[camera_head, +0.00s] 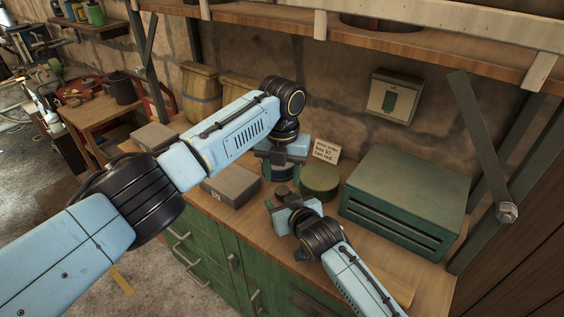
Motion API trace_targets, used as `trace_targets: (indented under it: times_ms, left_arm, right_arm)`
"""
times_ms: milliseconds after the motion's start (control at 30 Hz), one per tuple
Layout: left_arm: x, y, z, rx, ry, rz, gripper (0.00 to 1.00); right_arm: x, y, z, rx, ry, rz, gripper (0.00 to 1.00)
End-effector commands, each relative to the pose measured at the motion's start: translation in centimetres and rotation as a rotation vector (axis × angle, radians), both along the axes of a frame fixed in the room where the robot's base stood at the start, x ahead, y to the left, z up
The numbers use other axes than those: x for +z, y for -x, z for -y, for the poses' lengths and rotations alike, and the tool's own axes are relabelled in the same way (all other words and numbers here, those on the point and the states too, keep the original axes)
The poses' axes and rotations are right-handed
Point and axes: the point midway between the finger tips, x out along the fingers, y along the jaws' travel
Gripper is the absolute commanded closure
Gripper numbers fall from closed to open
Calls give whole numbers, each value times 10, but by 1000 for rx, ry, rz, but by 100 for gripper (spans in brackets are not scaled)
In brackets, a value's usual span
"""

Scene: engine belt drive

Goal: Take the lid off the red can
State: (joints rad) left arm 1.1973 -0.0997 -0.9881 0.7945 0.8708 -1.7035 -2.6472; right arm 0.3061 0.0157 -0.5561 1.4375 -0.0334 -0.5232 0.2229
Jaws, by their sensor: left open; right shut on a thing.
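I cannot pick out a red can on the bench; no red surface shows near my grippers. My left gripper (282,171) points down and is open, with its fingers on either side of a dark round can (281,175), mostly hidden by the gripper. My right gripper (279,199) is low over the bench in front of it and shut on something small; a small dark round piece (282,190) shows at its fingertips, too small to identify. A green round can (320,180) stands to the right, apart from the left gripper.
A green drawer box (405,200) stands at the right of the wooden bench. Grey boxes (231,184) and (155,136) lie to the left. A shelf (350,32) overhangs the back.

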Motion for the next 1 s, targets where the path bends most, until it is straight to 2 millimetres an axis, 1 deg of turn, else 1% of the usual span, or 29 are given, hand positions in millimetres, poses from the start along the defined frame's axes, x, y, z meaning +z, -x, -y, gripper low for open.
trace_targets:
  times_ms: [33, 100, 300, 433, 633, 667, 900, 1000]
  left_arm:
    - [-9, 1, 0, 1, -2, -4, 50]
    - [-19, 1, 0, 1, -2, -3, 50]
    - [-38, 0, 0, 1, -1, -1, 50]
    - [-42, 0, 0, 1, -1, 0, 50]
    - [-42, 0, 0, 1, -1, 0, 50]
    - [-42, 0, 0, 1, -1, 0, 52]
    - [-42, 0, 0, 2, -1, 1, 84]
    - [-42, 0, 0, 2, -1, 1, 95]
  right_arm:
    - [-2, 1, 0, -1, 3, -3, 100]
    - [-2, 1, 0, -1, 3, -3, 100]
    - [-2, 1, 0, -1, 3, -3, 100]
    - [-2, 1, 0, -1, 3, -3, 100]
    - [-2, 1, 0, -1, 3, -3, 100]
    - [-2, 1, 1, -1, 3, -3, 100]
    - [-2, 1, 1, -1, 3, -3, 100]
    - [-2, 1, 1, -1, 3, -3, 100]
